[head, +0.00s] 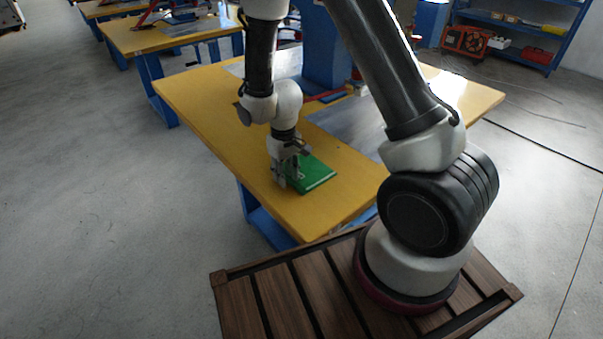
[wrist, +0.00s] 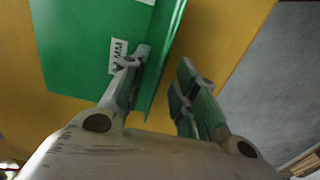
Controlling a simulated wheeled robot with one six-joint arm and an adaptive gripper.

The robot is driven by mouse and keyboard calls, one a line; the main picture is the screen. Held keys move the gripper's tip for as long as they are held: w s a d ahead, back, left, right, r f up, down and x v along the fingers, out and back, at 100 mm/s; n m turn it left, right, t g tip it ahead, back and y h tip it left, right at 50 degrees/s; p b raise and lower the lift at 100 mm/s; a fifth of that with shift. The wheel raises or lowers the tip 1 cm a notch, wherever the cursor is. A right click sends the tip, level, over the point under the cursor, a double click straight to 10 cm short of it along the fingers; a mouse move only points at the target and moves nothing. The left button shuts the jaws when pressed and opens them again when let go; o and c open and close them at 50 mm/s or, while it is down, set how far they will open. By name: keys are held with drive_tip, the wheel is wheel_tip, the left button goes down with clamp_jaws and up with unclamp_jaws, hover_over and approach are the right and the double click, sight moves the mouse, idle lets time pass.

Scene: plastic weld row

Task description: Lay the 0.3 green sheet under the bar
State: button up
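A green sheet (head: 319,176) lies near the front edge of the yellow table in the head view. In the wrist view the green sheet (wrist: 80,45) carries a small white label whose print I cannot read. A long green edge runs between my fingers; I cannot tell if there is one sheet or several layers. My gripper (head: 290,178) is low over the table at the sheet's left side. In the wrist view my gripper (wrist: 165,85) has its fingers apart, one over the green and one beyond its edge. The bar is not clearly made out behind my arm.
The yellow table (head: 205,98) has a grey metal plate (head: 345,128) behind the green sheet. A blue post (head: 327,50) and a red piece (head: 330,97) stand at the back, partly hidden by my arm. The table's left part is clear.

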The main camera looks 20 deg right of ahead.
drive_tip(key=shift+f, duration=0.25)
clamp_jaws()
drive_tip(key=shift+r, duration=0.1)
